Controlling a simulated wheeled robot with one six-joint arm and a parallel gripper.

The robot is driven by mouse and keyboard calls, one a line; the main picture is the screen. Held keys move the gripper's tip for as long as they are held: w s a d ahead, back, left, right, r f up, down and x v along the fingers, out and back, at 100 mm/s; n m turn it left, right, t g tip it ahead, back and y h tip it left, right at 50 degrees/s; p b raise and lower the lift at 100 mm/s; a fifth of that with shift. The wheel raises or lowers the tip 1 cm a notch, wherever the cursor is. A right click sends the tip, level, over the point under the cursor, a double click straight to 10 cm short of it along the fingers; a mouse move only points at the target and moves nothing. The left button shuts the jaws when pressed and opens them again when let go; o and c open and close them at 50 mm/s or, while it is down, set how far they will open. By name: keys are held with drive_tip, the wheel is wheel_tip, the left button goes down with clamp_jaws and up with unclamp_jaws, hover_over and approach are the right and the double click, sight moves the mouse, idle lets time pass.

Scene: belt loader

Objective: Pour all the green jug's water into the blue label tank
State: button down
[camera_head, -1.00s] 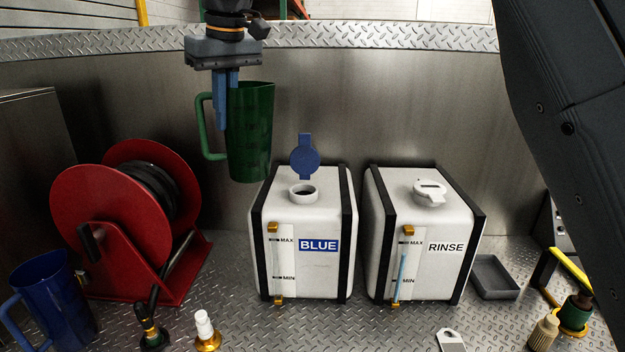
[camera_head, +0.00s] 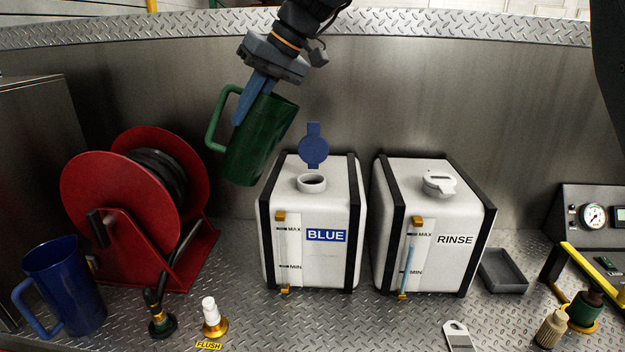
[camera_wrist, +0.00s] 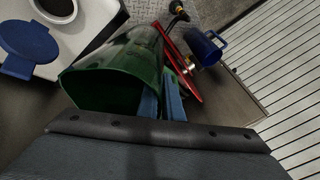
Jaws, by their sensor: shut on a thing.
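My gripper (camera_head: 254,97) is shut on the green jug (camera_head: 262,142), with its blue fingers at the jug's handle side. The jug is in the air, up and left of the blue label tank (camera_head: 345,262), tilted with its rim leaning right. In the wrist view the jug (camera_wrist: 115,75) shows its open mouth; the water in it cannot be made out. The tank's round filler neck (camera_head: 312,183) is open, its blue cap (camera_head: 314,150) flipped up behind it. The tank's sight tube shows no clear blue column.
The rinse tank (camera_head: 450,265), lid shut, stands right of the blue label tank. A red hose reel (camera_head: 110,215) and a blue jug (camera_head: 75,290) stand at left. A white-topped flush fitting (camera_head: 210,315) is in front. A grey tray (camera_head: 503,272) lies at right.

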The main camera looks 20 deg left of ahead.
sight(279, 129)
drive_tip(key=shift+w+d+g+y+b, duration=0.55)
drive_tip(key=shift+y+b, duration=0.25)
drive_tip(key=shift+b, duration=0.3)
drive_tip(key=shift+w+d+f+m+g+y+b, duration=0.2)
drive_tip(key=shift+w+d+g+y+b, duration=0.25)
drive_tip(key=shift+b, duration=0.5)
drive_tip(key=shift+w+d+f+m+g+y+b, duration=0.15)
drive_tip(key=shift+d+g+y+b, duration=0.1)
drive_tip(key=shift+g+y+b, duration=0.55)
drive_tip(key=shift+t, duration=0.3)
drive_tip(key=shift+w+d+f+g+y+b, duration=0.5)
drive_tip(key=shift+w+d+f+y+b, duration=0.15)
drive_tip(key=shift+b, duration=1.8)
drive_tip(key=shift+w+d+f+m+g+y+b, duration=0.3)
drive_tip(key=shift+f+y+b, duration=0.3)
drive_tip(key=shift+b, duration=0.85)
drive_tip(key=shift+w+d+f+m+g+y+b, duration=0.2)
drive_tip(key=shift+f+g+y+b, duration=0.3)
drive_tip(key=shift+b, duration=0.95)
drive_tip(key=shift+w+d+f+g+y+b, duration=0.6)
drive_tip(key=shift+d+f+y+b, duration=0.35)
drive_tip(key=shift+b, duration=1.3)
drive_tip(key=shift+a+r, duration=0.1)
drive_tip(key=shift+a, duration=0.05)
